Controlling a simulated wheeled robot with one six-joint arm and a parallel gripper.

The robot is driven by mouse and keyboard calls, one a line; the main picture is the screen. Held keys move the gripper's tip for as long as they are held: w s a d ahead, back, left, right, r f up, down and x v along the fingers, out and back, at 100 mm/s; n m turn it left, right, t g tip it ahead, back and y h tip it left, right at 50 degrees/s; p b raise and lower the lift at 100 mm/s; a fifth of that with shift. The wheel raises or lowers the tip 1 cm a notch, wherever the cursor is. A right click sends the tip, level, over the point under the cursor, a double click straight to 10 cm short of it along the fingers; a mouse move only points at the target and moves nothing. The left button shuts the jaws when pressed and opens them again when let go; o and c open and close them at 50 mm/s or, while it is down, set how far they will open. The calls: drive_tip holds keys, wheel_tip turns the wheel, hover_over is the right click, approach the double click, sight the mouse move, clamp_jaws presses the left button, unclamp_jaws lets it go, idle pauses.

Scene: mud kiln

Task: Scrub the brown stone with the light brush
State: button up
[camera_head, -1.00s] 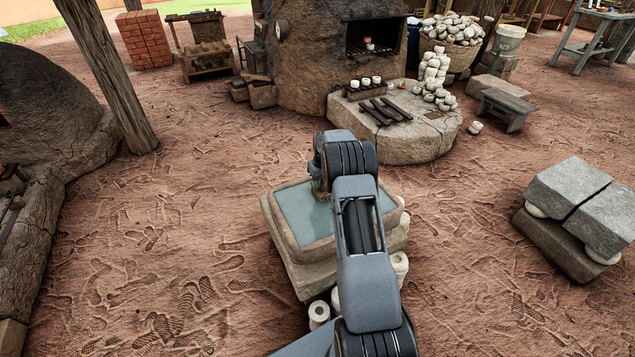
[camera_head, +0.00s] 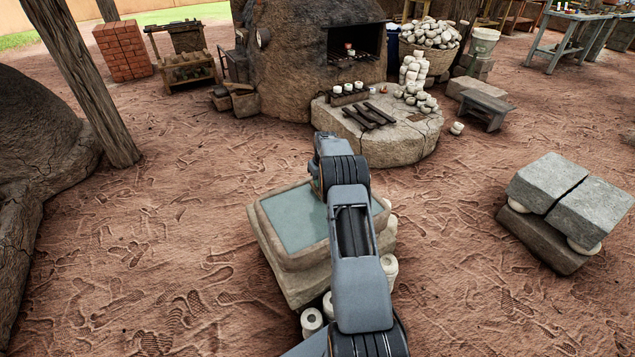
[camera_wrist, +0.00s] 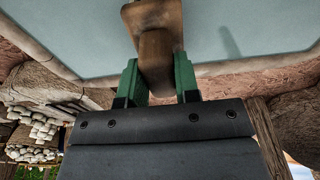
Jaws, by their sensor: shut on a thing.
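My gripper (camera_wrist: 157,82) has green fingers and is shut on a brown wooden piece, probably the brush (camera_wrist: 153,16). Its rounded handle sits between the fingers, with a wider block beyond. Its bristles are not visible. The piece is over the blue-grey surface of a pale stone basin, whose rim (camera_wrist: 45,60) crosses the wrist view. In the head view the basin (camera_head: 268,232) stands in the centre, partly behind my arm, which hides most of the gripper. I cannot pick out the brown stone with certainty.
Grey blocks on a darker brown slab (camera_head: 540,238) stand at the right. Behind are a round stone platform (camera_head: 405,142), the mud kiln (camera_head: 290,60) and a low bench (camera_head: 485,105). A post (camera_head: 85,85) stands at the left. Open ground lies either side of the basin.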

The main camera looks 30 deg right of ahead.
drive_tip(key=shift+w+d, duration=0.15)
drive_tip(key=shift+d, duration=1.65)
drive_tip(key=shift+w+d, duration=0.15)
drive_tip(key=shift+d, duration=1.6)
drive_tip(key=shift+r+p, duration=1)
drive_tip(key=shift+r, duration=0.55)
